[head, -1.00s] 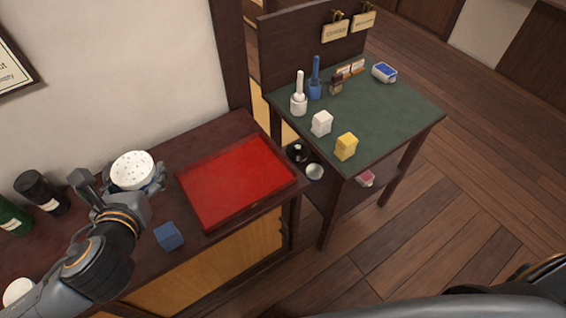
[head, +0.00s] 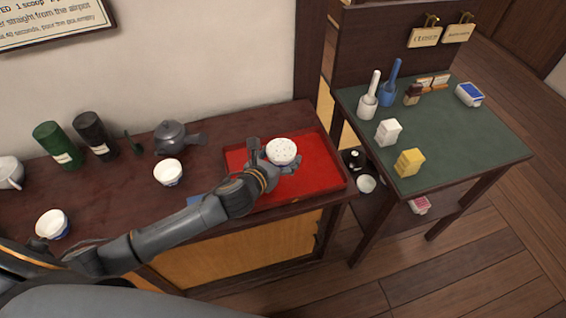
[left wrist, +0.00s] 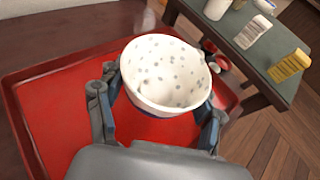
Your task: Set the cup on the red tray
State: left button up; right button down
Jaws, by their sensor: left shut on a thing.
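The cup (head: 281,151) is white with grey speckles. My left gripper (head: 276,163) is shut on it and holds it over the red tray (head: 325,178), towards the tray's middle. In the left wrist view the cup (left wrist: 163,75) sits upright or slightly tilted between both fingers, open side up, and looks empty. The red tray also shows below it in the left wrist view (left wrist: 60,120). I cannot tell whether the cup's base touches the tray. My right gripper is not in view.
Other white cups stand on the dark counter, one near the teapot (head: 171,137) and one at the left (head: 52,224). Green and black canisters (head: 58,145) stand at the back. A blue block is partly hidden by my arm. A green-topped table (head: 450,135) stands right of the counter.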

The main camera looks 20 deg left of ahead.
aim_at(283, 156)
pick_arm(q)
jog(key=w+f, duration=0.3)
jog(key=shift+a+f, duration=0.2)
jog(key=shift+a, duration=0.05)
jog(key=shift+f+b, duration=0.4)
jog(key=shift+f, duration=1.25)
jog(key=shift+f, duration=0.2)
jog(key=o, duration=1.3)
jog(key=shift+c, duration=0.2)
